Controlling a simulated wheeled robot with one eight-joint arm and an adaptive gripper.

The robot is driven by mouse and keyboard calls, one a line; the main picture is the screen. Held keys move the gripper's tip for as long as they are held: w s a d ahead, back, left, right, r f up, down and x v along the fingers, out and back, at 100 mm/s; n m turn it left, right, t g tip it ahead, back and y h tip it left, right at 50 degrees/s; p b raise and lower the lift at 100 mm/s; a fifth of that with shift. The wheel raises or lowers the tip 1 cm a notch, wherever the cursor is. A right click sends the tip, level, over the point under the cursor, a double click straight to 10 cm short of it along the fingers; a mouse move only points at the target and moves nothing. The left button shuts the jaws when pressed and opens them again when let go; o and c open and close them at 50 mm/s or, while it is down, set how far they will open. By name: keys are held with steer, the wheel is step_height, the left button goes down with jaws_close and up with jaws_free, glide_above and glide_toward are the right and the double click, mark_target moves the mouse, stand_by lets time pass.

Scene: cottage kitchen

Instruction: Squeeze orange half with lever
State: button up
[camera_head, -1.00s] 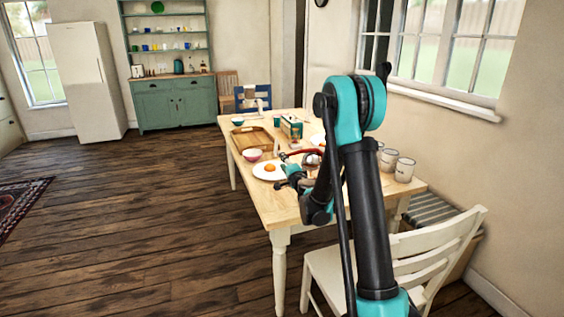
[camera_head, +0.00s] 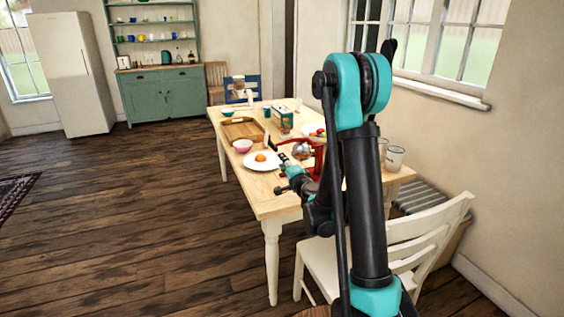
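A red lever juicer (camera_head: 319,158) with a rounded metal part (camera_head: 302,150) stands on the table, partly hidden behind my arm. An orange half or whole orange (camera_head: 261,158) lies on a white plate (camera_head: 250,164) left of the juicer; its cut face cannot be made out. My gripper (camera_head: 278,150) is small and dark, above the table between the plate and the juicer. Whether its fingers are apart, or hold or touch anything, I cannot tell.
The wooden table (camera_head: 262,198) also holds a pink bowl (camera_head: 242,146), a wooden tray (camera_head: 258,138), a box (camera_head: 282,119), a plate of fruit (camera_head: 312,130) and white mugs (camera_head: 394,159). A white chair (camera_head: 425,225) stands at the near right.

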steer(key=shift+w+r+n, duration=0.15)
steer(key=shift+r+n, duration=0.15)
steer(key=shift+r, duration=0.05)
steer(key=shift+c, duration=1.1)
steer(key=r+n, duration=0.1)
steer(key=n, duration=0.1)
steer(key=r+n+g, duration=0.1)
steer(key=r+n, duration=0.1)
steer(key=w+d+r+n, duration=0.1)
steer(key=r+n, duration=0.1)
steer(key=shift+w, duration=0.1)
jaws_close()
step_height(320, 180, up, 5)
steer(key=d+n+g, duration=0.2)
steer(key=n, duration=0.5)
steer(key=shift+w+a+f, duration=0.8)
steer(key=shift+w+f, duration=0.2)
steer(key=shift+w, duration=0.3)
steer(key=shift+w+a+f, duration=0.8)
steer(key=shift+w+f, duration=0.2)
steer(key=shift+w, duration=0.3)
steer(key=shift+w+a+f, duration=0.8)
steer(key=shift+w+f, duration=0.2)
steer(key=shift+w, duration=0.3)
